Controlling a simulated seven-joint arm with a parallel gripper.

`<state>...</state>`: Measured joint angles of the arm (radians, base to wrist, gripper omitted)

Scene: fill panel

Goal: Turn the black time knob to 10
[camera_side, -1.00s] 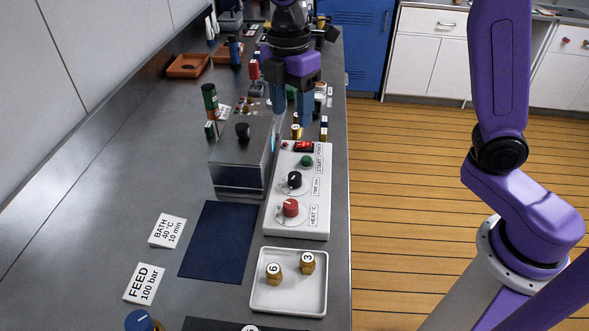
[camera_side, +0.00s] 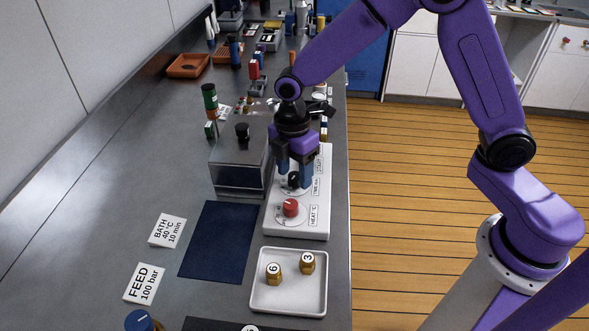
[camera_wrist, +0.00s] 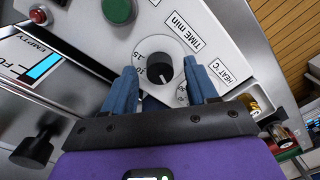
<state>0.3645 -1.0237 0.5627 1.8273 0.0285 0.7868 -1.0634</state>
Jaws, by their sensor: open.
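The black time knob (camera_wrist: 159,68) sits on a white dial marked with numbers, under the label "TIME min", on the white control panel (camera_wrist: 215,35). In the side view the black knob (camera_side: 293,180) is partly covered by my gripper. My gripper (camera_side: 294,183) points down over the panel. In the wrist view its blue fingers (camera_wrist: 164,80) are apart, one on each side of the knob, with gaps between. I cannot tell how deep they reach around it. The knob's white mark points toward the lower part of the dial; its exact number is hard to read.
The red heat knob (camera_side: 291,207) stands in front on the same panel. A steel bath box (camera_side: 238,165) with a black lid knob is close on the left. A white tray (camera_side: 289,302) with brass weights is in front. A green button (camera_wrist: 119,10) is behind the dial.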

